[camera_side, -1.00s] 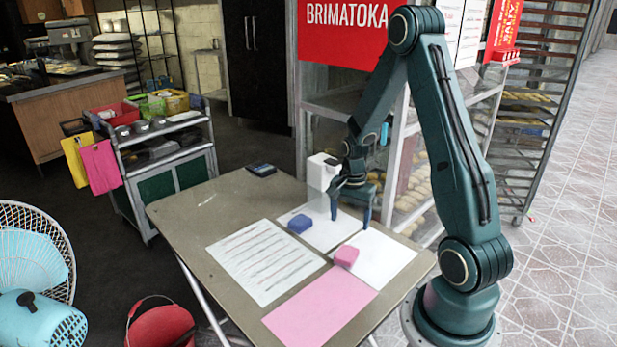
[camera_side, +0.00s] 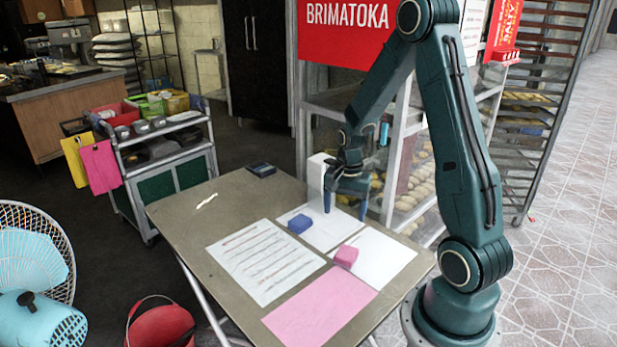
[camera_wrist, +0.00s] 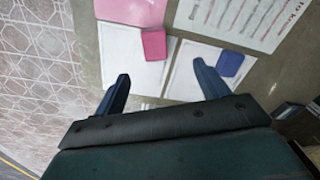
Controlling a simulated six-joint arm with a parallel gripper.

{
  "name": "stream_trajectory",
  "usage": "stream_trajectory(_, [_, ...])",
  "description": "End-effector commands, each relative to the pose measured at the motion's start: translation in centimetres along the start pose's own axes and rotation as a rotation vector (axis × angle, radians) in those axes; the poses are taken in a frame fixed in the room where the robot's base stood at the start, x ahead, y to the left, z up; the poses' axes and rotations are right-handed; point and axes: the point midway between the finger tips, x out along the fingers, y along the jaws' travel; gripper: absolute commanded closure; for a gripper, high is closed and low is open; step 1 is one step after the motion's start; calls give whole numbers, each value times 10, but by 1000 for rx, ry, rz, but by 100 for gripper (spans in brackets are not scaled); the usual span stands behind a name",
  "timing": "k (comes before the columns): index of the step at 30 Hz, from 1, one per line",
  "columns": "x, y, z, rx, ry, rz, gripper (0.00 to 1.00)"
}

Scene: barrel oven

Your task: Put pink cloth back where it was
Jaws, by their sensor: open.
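The pink cloth (camera_side: 346,256) is a small folded block on a white sheet (camera_side: 385,262) at the right of the table. It also shows in the wrist view (camera_wrist: 154,45), at that sheet's edge near the second white sheet. A blue folded cloth (camera_side: 299,223) lies on the second white sheet (camera_side: 322,238); it also shows in the wrist view (camera_wrist: 230,63). A flat pink sheet (camera_side: 320,306) lies at the table's front. My gripper (camera_side: 345,209) is open and empty, fingers pointing down, above the table's back right part, behind the pink cloth and apart from it.
A printed sheet (camera_side: 264,260) lies left of the cloths. A white box (camera_side: 315,178) stands at the table's back edge beside my gripper. A dark calculator-like object (camera_side: 261,169) and a small white strip (camera_side: 206,201) lie farther left. The table's left part is mostly clear.

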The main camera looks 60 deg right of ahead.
Motion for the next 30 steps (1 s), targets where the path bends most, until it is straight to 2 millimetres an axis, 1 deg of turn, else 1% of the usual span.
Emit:
stream_trajectory(1, [-12,-4,6,-41,12,-14,26])
stream_trajectory(6, [-53,-14,32,-205,47,-54,26])
stream_trajectory(11, [-90,-18,60,-368,83,-92,26])
stream_trajectory(15, [-118,-16,86,-509,114,-126,26])
stream_trajectory(23, [-164,-1,133,-770,176,-188,26])
stream_trajectory(30, [-196,23,172,-1007,239,-247,26])
